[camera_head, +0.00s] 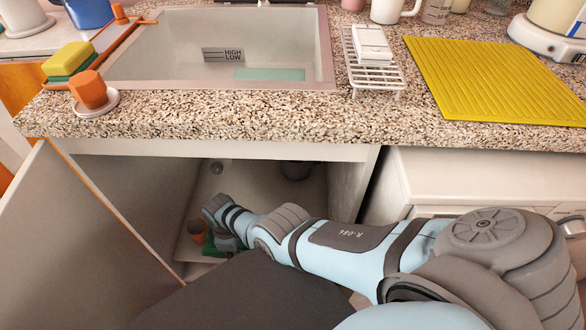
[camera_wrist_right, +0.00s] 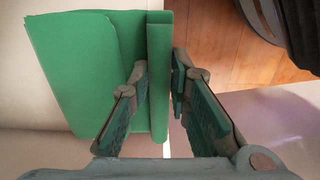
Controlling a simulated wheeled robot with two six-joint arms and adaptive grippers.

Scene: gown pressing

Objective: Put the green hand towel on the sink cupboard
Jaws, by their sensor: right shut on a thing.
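The green hand towel (camera_wrist_right: 85,70) fills the left of the right wrist view as a folded panel, with a narrow upright fold (camera_wrist_right: 158,75) by the fingertips. My right gripper (camera_wrist_right: 165,85) is shut on that fold. In the head view my right arm reaches down to the open sink cupboard (camera_head: 355,185), and only a small bit of the towel (camera_head: 208,245) shows beside the gripper (camera_head: 215,243), low in the opening. Much of the gripper and towel is hidden there. The cupboard door (camera_head: 75,240) stands open at the left. My left gripper is out of view.
Above is the speckled counter (camera_head: 240,118) with the sink (camera_head: 215,45). An orange cup (camera_head: 88,90) stands at its front left, a white rack (camera_head: 372,65) right of the sink, and a yellow mat (camera_head: 490,75) further right. A brownish cup-like thing (camera_head: 197,229) shows near the towel.

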